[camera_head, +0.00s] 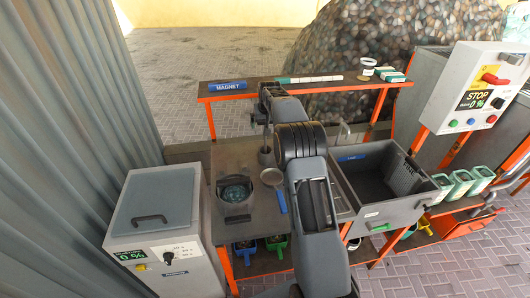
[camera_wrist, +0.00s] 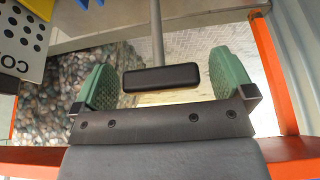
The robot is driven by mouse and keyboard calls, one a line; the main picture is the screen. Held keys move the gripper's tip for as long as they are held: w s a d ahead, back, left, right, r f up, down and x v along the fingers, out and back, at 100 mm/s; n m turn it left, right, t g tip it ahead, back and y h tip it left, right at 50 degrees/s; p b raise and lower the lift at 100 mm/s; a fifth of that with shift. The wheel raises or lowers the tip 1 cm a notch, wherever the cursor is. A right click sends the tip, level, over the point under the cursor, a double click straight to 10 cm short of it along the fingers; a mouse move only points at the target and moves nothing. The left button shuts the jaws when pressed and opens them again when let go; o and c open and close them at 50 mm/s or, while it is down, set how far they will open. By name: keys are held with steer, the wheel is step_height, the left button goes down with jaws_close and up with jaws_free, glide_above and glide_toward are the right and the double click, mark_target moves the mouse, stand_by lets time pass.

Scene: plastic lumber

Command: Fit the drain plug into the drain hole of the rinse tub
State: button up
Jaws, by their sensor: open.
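The grey open tub (camera_head: 398,214) with a blue label and a green tab on its front is probably the rinse tub; it stands right of my arm. I cannot make out its drain hole. My gripper (camera_wrist: 164,82) is open, its two green pads apart. A black bar (camera_wrist: 160,78) on a thin grey rod lies between the pads in the wrist view, with small gaps at its sides. I cannot tell whether it belongs to the drain plug. In the head view my arm reaches toward the back shelf and hides part of the bench. No drain plug can be clearly identified.
A grey basket (camera_head: 405,177) sits in the tub's right part. A narrow back shelf (camera_head: 240,94) holds a MAGNET sign, a white strip and a cup (camera_head: 368,66). A round dark vessel (camera_head: 235,191) and a blue-handled tool (camera_head: 281,202) are on the bench. A control box (camera_head: 478,88) stands right.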

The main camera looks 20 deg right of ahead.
steer(key=shift+w+f, duration=0.1)
steer(key=c, duration=1.2)
steer(key=shift+c, duration=0.2)
